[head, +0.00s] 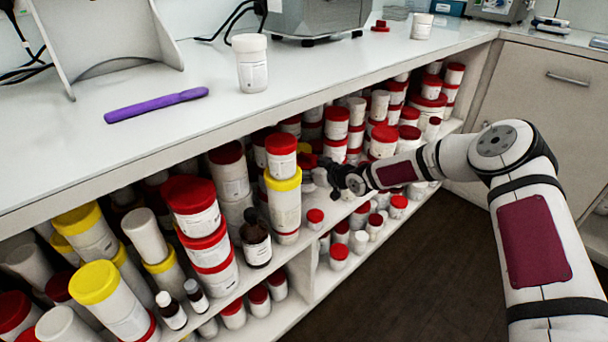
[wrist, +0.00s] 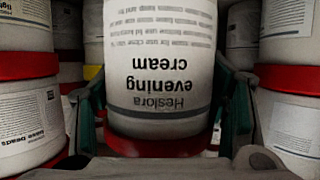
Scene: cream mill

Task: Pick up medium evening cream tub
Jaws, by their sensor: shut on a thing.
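A white tub labelled "Heslora evening cream" (wrist: 160,55) fills the middle of the wrist view, its print upside down. A dark red band, likely its lid, shows at its lower edge there. My gripper (wrist: 165,112) is shut on this tub, with one green-padded finger on each side. In the head view my gripper (head: 331,177) reaches into the open shelf under the counter. The held tub is mostly hidden there behind the gripper and can hardly be told from its neighbours. I cannot tell whether it still rests on the shelf.
Red-lidded tubs (wrist: 24,115) stand close on both sides in the wrist view. The shelf is crowded with stacked tubs, including a yellow-lidded one (head: 283,200), and a brown bottle (head: 256,240). The counter (head: 190,75) holds a white tub (head: 251,65) and a purple tool (head: 156,105).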

